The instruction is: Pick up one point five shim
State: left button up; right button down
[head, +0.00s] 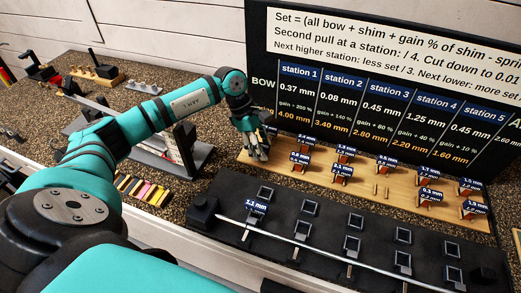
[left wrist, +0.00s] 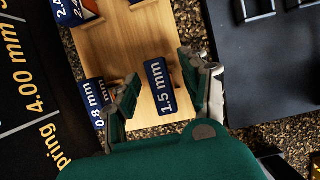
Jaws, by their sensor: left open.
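The 1.5 mm shim's blue label (left wrist: 160,88) shows in the left wrist view, over the light wooden rack (left wrist: 114,40). My left gripper (left wrist: 156,80) is open, with one finger on each side of that label, and nothing is clearly clamped. The shim body under the label is mostly hidden. In the head view my left gripper (head: 258,153) points down at the left end of the wooden rack (head: 365,190). I cannot make out the 1.5 mm label there; the gripper appears to cover it. My right gripper is not in view.
Neighbouring shims stand close, including a 0.8 mm label (left wrist: 96,98) beside one finger. A black fixture (head: 340,235) with a long thin shaft (head: 300,240) lies in front of the rack. A black board (head: 390,85) stands behind it.

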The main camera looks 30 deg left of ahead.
pick_arm(q)
grip_shut()
dwell(0.3)
jog(key=shift+r, duration=0.1)
